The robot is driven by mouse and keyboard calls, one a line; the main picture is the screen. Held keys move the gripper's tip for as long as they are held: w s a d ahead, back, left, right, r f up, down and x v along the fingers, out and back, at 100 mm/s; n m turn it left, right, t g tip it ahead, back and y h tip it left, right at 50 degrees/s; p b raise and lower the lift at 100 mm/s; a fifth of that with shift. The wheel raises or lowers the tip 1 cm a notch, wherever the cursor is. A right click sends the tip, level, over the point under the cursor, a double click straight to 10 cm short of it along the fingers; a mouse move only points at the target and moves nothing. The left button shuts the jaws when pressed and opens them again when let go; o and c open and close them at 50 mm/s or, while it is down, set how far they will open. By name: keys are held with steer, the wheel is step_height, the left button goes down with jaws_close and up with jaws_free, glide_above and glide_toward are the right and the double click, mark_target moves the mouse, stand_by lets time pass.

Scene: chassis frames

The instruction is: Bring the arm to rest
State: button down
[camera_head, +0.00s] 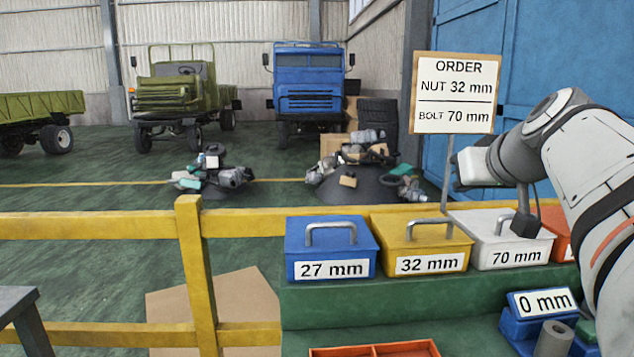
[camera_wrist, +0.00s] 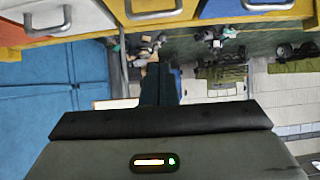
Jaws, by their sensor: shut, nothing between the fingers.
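My arm (camera_head: 590,165) is raised at the right in the head view, bent above the row of lidded boxes, with its wrist end beside the order sign. My gripper (camera_wrist: 160,75) shows in the wrist view as dark fingers closed together, with nothing between them. The gripper body with a small lit indicator fills the lower part of that view. In the head view the fingertips cannot be made out. The wrist picture is upside down, with the boxes along its top edge.
Blue 27 mm (camera_head: 330,247), yellow 32 mm (camera_head: 422,245) and white 70 mm (camera_head: 498,240) boxes stand on a green ledge. An order sign (camera_head: 455,93) reads nut 32 mm, bolt 70 mm. A gauge (camera_head: 545,303) reads 0 mm. A yellow railing (camera_head: 195,270) crosses the front.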

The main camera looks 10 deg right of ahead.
steer(key=s+a+f+g+p, duration=0.9)
steer(key=s+a+f+p, duration=0.5)
steer(key=a+f+p, duration=0.1)
steer(key=shift+s+a+f+n, duration=0.3)
steer(key=shift+s+f, duration=0.1)
steer(key=shift+f, duration=0.25)
steer(key=c, duration=2.1)
jaws_free()
